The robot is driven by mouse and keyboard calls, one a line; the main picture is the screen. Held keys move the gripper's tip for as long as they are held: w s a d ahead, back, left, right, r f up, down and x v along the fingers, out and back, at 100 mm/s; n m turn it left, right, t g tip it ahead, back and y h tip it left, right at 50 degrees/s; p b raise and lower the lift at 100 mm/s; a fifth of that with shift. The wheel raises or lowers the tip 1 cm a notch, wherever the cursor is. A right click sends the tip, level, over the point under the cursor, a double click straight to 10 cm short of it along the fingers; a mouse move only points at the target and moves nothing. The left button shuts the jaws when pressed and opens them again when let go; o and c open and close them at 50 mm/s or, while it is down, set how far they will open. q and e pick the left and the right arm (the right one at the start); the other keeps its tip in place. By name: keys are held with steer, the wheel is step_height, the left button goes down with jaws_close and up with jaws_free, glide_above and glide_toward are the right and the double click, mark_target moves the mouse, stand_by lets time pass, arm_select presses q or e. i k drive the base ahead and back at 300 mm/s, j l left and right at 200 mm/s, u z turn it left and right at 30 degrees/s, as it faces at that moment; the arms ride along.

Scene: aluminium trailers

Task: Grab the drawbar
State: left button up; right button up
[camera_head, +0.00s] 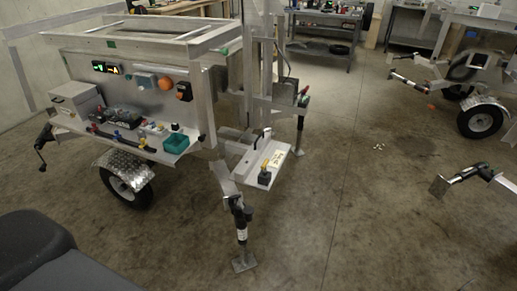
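The aluminium trailer (150,75) stands at the left of the head view. A short silver beam that looks like its drawbar (224,180) sticks out low at its front, toward me. A black and silver jack leg (241,225) stands upright at the beam's near end, its square foot on the floor. I cannot tell how far the beam runs back, as the trailer's shelf and frame hide part of it. Neither of my grippers shows in this view.
A small shelf (262,178) with a yellow-black item sits right of the beam. A teal bin (176,143) and tools lie on the trailer's side shelf. Another trailer (485,75) and a jack-like part (470,174) are at right. The middle floor (350,210) is mostly clear.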

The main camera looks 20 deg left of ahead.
mark_target(244, 169)
steer(key=i+u, duration=0.2)
steer(key=i, duration=0.25)
steer(key=i+u, duration=0.25)
steer(key=i, duration=0.2)
steer(key=i+l+u, duration=0.2)
steer(key=i, duration=0.25)
steer(key=i+l+u, duration=0.25)
steer(key=i, duration=0.15)
steer(key=i+l+u, duration=0.2)
steer(key=i, duration=0.2)
